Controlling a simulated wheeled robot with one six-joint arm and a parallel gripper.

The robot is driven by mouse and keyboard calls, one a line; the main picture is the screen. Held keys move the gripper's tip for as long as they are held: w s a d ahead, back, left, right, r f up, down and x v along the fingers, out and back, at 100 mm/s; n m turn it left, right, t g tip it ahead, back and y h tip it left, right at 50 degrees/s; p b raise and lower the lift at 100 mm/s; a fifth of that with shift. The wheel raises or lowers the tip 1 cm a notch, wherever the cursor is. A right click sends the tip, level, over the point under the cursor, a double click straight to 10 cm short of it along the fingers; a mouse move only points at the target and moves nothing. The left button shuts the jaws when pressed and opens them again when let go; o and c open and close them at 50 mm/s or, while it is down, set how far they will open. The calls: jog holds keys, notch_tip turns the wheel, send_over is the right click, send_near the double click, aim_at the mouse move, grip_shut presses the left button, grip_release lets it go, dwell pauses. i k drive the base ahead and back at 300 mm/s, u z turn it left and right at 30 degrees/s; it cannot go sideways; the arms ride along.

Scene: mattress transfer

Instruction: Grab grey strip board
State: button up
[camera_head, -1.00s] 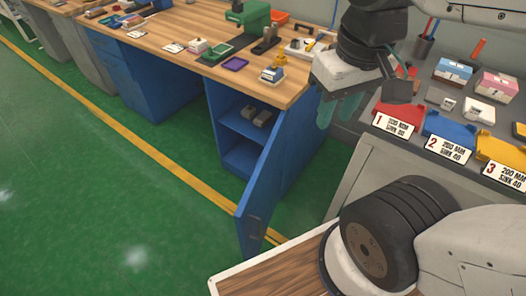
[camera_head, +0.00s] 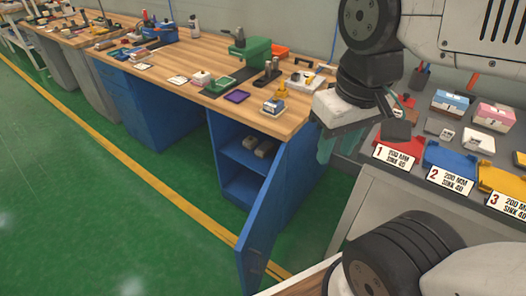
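I cannot tell for sure which thing is the grey strip board. Two small grey-brown pieces (camera_head: 265,147) lie on the upper shelf of the open blue cabinet (camera_head: 240,186) under the workbench. A flat grey piece (camera_head: 439,128) lies on the tool surface at the right.
The cabinet's blue door (camera_head: 262,215) stands open toward me. The wooden workbench (camera_head: 190,63) carries a green machine (camera_head: 250,55) and several small items. Red, blue and yellow numbered trays (camera_head: 450,158) lie at the right. The green floor (camera_head: 110,200) at the left is clear.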

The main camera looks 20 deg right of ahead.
aim_at(264, 149)
jog(key=k, duration=1)
jog(key=u, duration=1.15)
jog(key=i, duration=5.05)
jog(key=z, duration=4.8)
